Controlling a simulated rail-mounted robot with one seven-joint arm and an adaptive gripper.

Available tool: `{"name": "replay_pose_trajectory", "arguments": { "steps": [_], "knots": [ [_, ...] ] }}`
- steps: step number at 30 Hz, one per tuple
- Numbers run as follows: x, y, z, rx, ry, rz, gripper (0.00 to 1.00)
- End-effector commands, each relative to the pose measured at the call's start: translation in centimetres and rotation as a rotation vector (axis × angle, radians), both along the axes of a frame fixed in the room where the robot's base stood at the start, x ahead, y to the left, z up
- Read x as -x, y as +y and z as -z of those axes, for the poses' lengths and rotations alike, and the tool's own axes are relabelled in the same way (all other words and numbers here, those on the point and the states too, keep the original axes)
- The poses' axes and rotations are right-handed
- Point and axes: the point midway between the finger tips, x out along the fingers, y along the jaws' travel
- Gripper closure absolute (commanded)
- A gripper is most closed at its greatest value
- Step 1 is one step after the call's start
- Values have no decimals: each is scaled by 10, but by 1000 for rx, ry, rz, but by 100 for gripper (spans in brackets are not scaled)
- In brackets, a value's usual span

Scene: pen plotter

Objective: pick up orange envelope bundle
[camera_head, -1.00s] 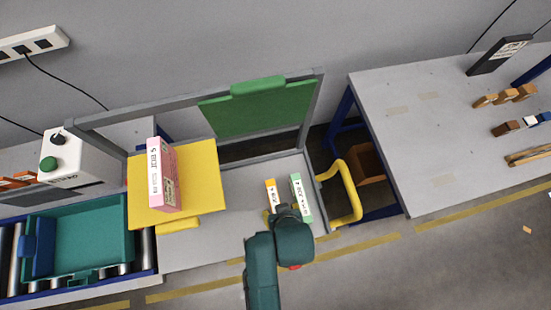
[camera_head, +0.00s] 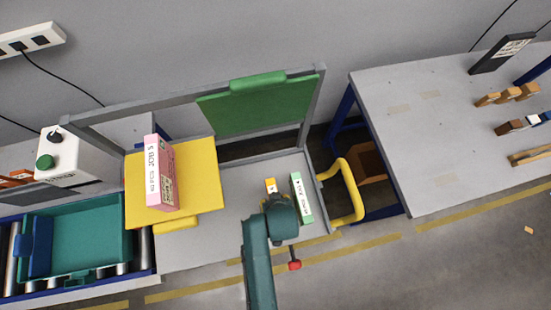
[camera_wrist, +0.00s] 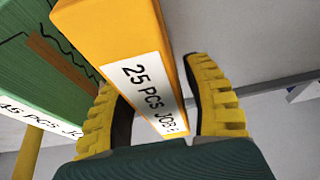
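The orange envelope bundle (camera_head: 270,186) stands on the grey bench, partly hidden by my wrist in the head view. In the wrist view the orange bundle (camera_wrist: 120,38) fills the upper middle, with a white label reading "25 PCS JOB". My gripper (camera_wrist: 165,110) has its two yellow ribbed fingers on either side of the bundle's near end. The fingers are apart, and a gap shows on the left side, so no firm grip is visible.
A green bundle (camera_head: 301,198) stands close to the right of the orange one and shows at left in the wrist view (camera_wrist: 50,75). A pink bundle (camera_head: 160,177) rests on a yellow platform (camera_head: 203,180). A yellow handle (camera_head: 349,192) rises at the bench's right edge.

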Motion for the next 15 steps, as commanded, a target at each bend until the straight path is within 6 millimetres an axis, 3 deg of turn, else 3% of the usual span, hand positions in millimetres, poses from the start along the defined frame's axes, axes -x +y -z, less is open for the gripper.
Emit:
{"name": "replay_pose_trajectory", "arguments": {
  "steps": [1, 7, 15],
  "knots": [
    [0, 0, 0, 0, 0, 0, 61],
    [0, 0, 0, 0, 0, 0, 99],
    [0, 0, 0, 0, 0, 0, 100]
  ]
}}
